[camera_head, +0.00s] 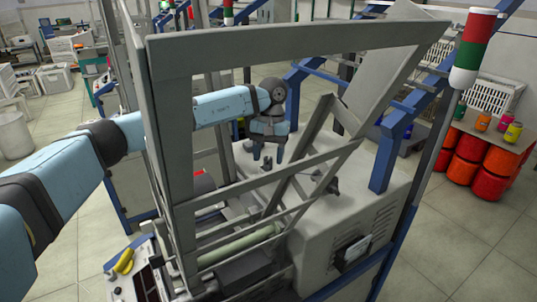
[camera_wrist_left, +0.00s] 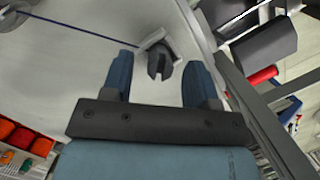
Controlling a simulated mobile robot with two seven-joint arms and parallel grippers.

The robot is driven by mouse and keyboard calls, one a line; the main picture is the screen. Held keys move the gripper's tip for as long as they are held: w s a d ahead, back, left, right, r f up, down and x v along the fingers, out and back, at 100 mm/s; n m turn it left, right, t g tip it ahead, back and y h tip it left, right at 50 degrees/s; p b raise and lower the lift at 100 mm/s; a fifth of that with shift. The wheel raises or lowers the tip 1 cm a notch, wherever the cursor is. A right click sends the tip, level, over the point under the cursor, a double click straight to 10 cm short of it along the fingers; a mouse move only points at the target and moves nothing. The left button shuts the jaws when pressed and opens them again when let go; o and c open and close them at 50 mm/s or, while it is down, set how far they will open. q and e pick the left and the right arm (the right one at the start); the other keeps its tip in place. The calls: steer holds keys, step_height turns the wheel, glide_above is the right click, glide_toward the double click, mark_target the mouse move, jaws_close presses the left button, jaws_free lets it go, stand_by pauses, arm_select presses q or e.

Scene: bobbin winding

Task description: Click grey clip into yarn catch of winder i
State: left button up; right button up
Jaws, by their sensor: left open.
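My left gripper (camera_head: 268,156) reaches through the grey frame of the winder and hangs over its pale top. In the left wrist view its two blue fingers (camera_wrist_left: 160,80) are apart, with nothing held between them. A dark grey forked piece (camera_wrist_left: 158,64), which looks like the grey clip, sits on a light bracket (camera_wrist_left: 150,42) just beyond and between the fingertips. No contact with the fingers shows. A dark blue yarn (camera_wrist_left: 70,27) runs from the upper left towards the bracket. I cannot tell whether the clip is fully seated. My right gripper is out of view.
The winder's grey frame bars (camera_head: 168,150) surround my left arm. A blue upright (camera_head: 388,155) and a red, white and green signal lamp (camera_head: 472,50) stand at right. Orange drums (camera_head: 468,160) with small cans above are farther right. A yellow object (camera_head: 124,261) lies front left.

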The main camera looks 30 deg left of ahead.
arm_select(q)
steer(key=d+v, duration=0.1)
steer(key=v, duration=1.2)
steer(key=shift+a+r, duration=0.4)
steer(key=shift+a, duration=0.05)
steer(key=shift+w, duration=0.1)
